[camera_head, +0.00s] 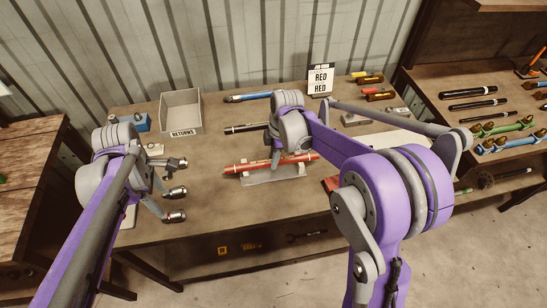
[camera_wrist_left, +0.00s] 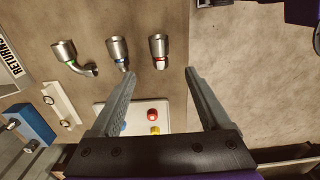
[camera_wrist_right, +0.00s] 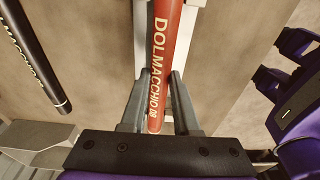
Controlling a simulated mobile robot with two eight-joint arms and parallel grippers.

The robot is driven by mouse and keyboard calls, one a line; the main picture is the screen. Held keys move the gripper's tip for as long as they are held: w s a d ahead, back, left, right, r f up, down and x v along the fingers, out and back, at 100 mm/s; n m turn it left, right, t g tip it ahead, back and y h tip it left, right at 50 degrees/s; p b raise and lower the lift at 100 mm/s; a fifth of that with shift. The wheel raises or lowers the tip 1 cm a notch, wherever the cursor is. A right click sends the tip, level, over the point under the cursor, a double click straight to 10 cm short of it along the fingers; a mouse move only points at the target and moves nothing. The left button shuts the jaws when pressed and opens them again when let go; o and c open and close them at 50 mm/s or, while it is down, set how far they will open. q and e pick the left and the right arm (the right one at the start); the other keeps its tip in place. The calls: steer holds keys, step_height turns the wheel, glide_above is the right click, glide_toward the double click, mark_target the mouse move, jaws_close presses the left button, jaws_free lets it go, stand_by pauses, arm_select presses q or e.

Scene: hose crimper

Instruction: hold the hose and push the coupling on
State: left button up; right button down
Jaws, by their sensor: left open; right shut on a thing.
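A red hose (camera_head: 245,167) lies in a pale holder (camera_head: 262,180) on the bench. My right gripper (camera_head: 289,160) is shut on the hose. In the right wrist view the fingers (camera_wrist_right: 155,92) sit on both sides of the red hose (camera_wrist_right: 165,45), which has lettering along it.
A sign (camera_head: 321,80) reads RED, RED. A grey bin marked RETURNS (camera_head: 181,107) stands at the back. Blue (camera_head: 248,97) and black (camera_head: 243,128) hoses lie behind the red one. A white plate with red and yellow knobs (camera_wrist_left: 153,114) lies below the left gripper.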

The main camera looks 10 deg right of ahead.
mark_target(171, 214)
arm_select(q)
step_height(171, 214, down, 10)
steer(key=shift+f, duration=0.1)
stand_by(0.4)
jaws_close()
steer(key=shift+r, duration=3.6)
steer(key=shift+y, duration=0.9)
steer(key=w+d+f, duration=0.1)
steer(key=w+d, duration=0.1)
steer(key=w, duration=0.1)
steer(key=w+d+f, duration=0.1)
steer(key=w+d, duration=0.2)
steer(key=w, duration=0.1)
steer(key=w+d+f, duration=0.1)
steer(key=w+d, duration=0.1)
steer(key=w, duration=0.2)
steer(key=shift+w+d+f, duration=0.1)
steer(key=shift+d+f, duration=0.2)
steer(key=shift+d, duration=0.1)
steer(key=shift+a+f, duration=0.15)
steer(key=shift+a, duration=0.15)
